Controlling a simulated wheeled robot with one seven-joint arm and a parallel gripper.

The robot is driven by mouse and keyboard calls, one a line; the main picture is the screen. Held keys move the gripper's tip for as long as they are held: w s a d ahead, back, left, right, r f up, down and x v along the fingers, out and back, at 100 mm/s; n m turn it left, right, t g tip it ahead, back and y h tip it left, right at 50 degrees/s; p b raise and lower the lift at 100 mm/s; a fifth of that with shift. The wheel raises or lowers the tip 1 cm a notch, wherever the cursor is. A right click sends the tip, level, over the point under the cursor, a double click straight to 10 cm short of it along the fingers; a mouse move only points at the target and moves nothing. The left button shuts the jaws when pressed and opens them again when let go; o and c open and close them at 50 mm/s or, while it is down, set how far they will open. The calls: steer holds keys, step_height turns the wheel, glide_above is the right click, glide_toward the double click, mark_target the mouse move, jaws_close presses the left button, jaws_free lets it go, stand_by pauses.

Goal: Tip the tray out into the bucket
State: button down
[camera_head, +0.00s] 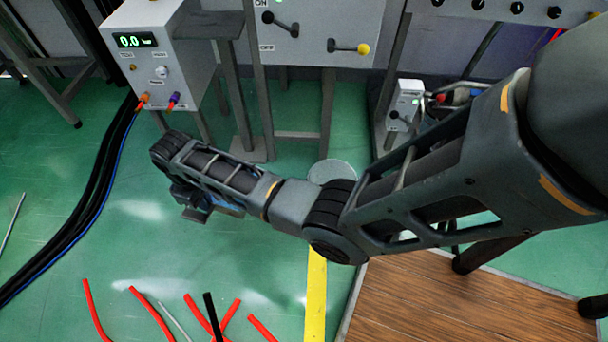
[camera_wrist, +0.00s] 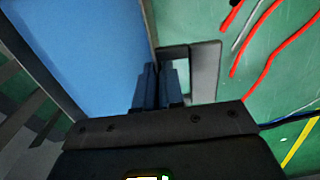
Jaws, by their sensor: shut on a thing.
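The tray (camera_wrist: 85,45) fills the upper left of the wrist view as a broad flat blue surface with a thin grey edge. A grey handle-like frame (camera_wrist: 205,70) stands out from that edge. My gripper (camera_wrist: 160,78) has its dark blue fingers close together at this edge and is shut on the tray. In the head view my gripper (camera_head: 195,205) is at the left end of my arm, low in the picture's middle left, and mostly hides the tray. A pale grey round thing (camera_head: 330,170) behind my arm may be the bucket; its inside is not clear.
A white box with a 0.0 display (camera_head: 135,41) stands at upper left, with black and blue cables (camera_head: 95,200) running down. Red and black strips (camera_head: 150,312) lie on the green floor. A wooden platform (camera_head: 450,305) is at lower right. Metal table legs stand behind.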

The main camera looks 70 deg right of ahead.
steer(key=s+d+f+n+p, duration=0.1)
steer(key=s+d+f, duration=0.3)
steer(key=s+f, duration=0.2)
steer(key=s+d+f+n+p, duration=0.1)
steer(key=s+d+f+p, duration=0.1)
steer(key=s+d+f, duration=0.2)
steer(key=s+f, duration=0.3)
steer(key=shift+s+f+n+h, duration=0.25)
steer(key=shift+s+n+h, duration=0.05)
steer(key=shift+s+h, duration=0.1)
